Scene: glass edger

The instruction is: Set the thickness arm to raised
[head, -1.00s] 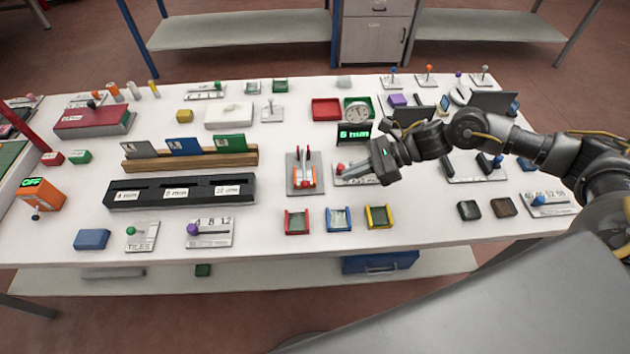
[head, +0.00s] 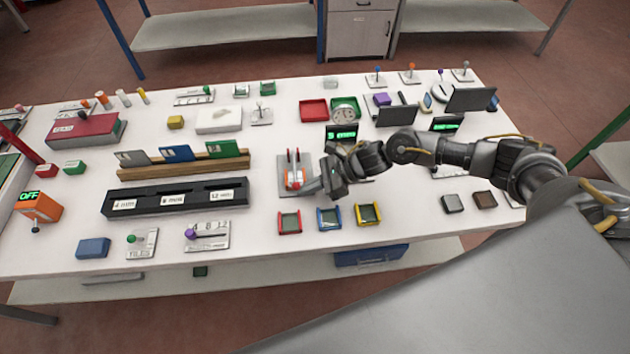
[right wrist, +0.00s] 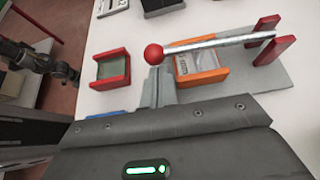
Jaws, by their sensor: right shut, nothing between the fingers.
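The thickness arm (right wrist: 215,42) is a silver rod with a red ball knob (right wrist: 154,54). It is hinged between red posts (right wrist: 272,40) on a grey base plate (head: 286,160). In the right wrist view the rod passes over an orange-framed holder (right wrist: 197,66) with a clear piece in it. In the head view the red posts (head: 293,157) stand at the far end of the plate. My right gripper (head: 308,189) is shut and empty at the near right of the plate, close to the knob. Whether it touches the knob is unclear.
A small green-lit display (head: 341,134) stands behind my right gripper. Red (head: 290,222), blue (head: 329,218) and yellow (head: 368,214) trays sit just in front of the plate. A black slotted rack (head: 178,197) is to the left. Bare table shows between the rack and plate.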

